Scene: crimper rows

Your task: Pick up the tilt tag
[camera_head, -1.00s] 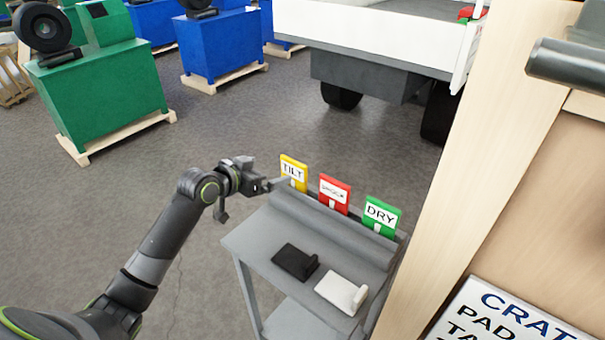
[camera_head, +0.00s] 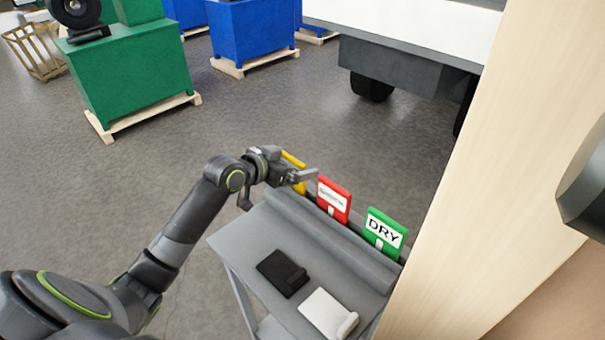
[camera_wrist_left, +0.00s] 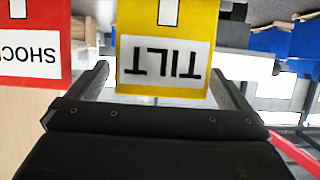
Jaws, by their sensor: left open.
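The yellow tilt tag (camera_head: 295,168) stands in the rack at the back of the grey cart, mostly hidden behind my left gripper in the head view. In the left wrist view the tilt tag (camera_wrist_left: 165,82) appears upside down, its white TILT label facing the camera. My left gripper (camera_head: 306,183) is open. In the left wrist view its two fingers (camera_wrist_left: 165,88) lie on either side of the tag's label end; I cannot tell whether either touches it. My right gripper is not in view.
The red shock tag (camera_head: 334,198) and green DRY tag (camera_head: 384,233) stand to the right in the same rack. A black item (camera_head: 279,272) and a white item (camera_head: 326,312) lie on the cart top (camera_head: 238,240). A wooden panel (camera_head: 450,200) rises at the right.

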